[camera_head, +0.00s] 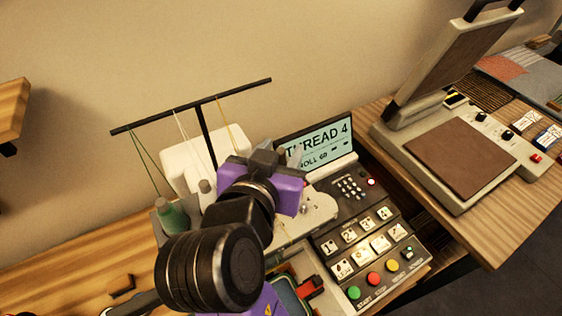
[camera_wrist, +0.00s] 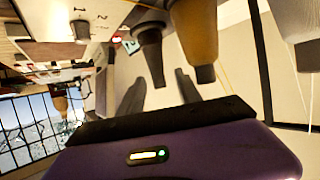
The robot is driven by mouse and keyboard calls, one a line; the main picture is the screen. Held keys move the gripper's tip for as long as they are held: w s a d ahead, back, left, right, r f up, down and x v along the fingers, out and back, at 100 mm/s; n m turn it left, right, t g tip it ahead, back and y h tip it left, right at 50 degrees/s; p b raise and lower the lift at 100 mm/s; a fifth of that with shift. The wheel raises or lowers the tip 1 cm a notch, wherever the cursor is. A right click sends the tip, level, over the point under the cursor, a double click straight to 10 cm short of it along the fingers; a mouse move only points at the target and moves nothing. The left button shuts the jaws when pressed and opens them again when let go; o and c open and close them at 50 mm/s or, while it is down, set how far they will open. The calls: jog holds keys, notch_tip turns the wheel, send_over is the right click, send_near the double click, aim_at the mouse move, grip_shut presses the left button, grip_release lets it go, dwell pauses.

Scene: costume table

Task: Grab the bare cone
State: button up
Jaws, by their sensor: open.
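My gripper (camera_head: 280,157), with its purple housing, is over the thread machine in the head view. In the wrist view its dark fingers (camera_wrist: 158,88) stand apart with nothing clamped between them. A dark grey tapered piece (camera_wrist: 149,48), which looks like the bare cone, points its narrow end toward the gap between the fingers. I cannot tell whether it touches them. In the head view I cannot make it out; my gripper and arm cover that area. A tan thread cone (camera_wrist: 195,35) with a dark tip stands close beside it.
A green cone (camera_head: 172,217) and a white cone (camera_head: 206,192) stand left of my arm. A thread stand with a black crossbar (camera_head: 190,106) rises behind. A button panel with a screen (camera_head: 318,143) is at right, then a heat press (camera_head: 455,160).

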jog(key=shift+w+f, duration=0.1)
jog(key=shift+w, duration=0.1)
grip_shut()
dwell(0.3)
